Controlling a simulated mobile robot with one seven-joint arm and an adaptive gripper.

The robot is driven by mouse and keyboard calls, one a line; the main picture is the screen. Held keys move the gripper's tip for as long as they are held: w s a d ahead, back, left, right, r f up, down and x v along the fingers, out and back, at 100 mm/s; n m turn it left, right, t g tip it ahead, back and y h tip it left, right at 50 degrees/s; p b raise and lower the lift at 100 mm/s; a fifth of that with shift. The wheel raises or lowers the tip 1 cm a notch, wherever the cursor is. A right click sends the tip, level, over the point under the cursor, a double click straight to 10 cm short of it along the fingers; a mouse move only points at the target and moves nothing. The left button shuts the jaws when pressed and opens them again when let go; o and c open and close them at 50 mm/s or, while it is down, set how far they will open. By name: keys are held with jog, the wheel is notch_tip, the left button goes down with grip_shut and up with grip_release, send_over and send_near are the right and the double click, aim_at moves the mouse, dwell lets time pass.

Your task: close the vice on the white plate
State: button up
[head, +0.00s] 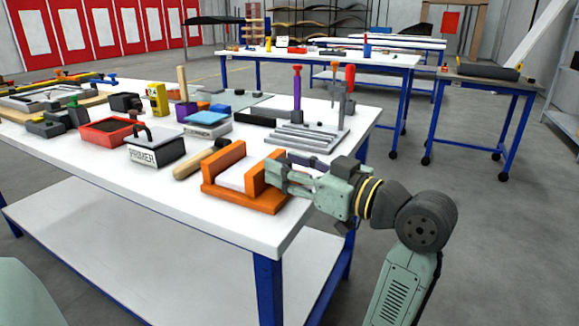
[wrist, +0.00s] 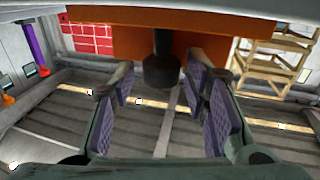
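An orange vice (head: 245,203) stands on the near corner of the white table. The white plate (head: 233,176) sits between its two jaws; I cannot tell whether both jaws touch it. My gripper (head: 274,176) is at the right side of the vice, level with its right jaw. In the wrist view my gripper (wrist: 162,95) is open, with purple-padded fingers. A dark round knob (wrist: 161,72) on a short shaft comes out of the orange vice body (wrist: 200,45) and lies between the fingers, with gaps on both sides. In the head view the knob is hidden.
A wooden-looking roller (head: 190,165) lies left of the vice. Behind are a PRIMER box (head: 157,152), a red tray (head: 105,132) and a grey stepped block (head: 305,138) with upright tools. The table's front edge is close to the vice.

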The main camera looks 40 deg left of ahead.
jog(key=shift+o, duration=0.2)
jog(key=d, duration=1.2)
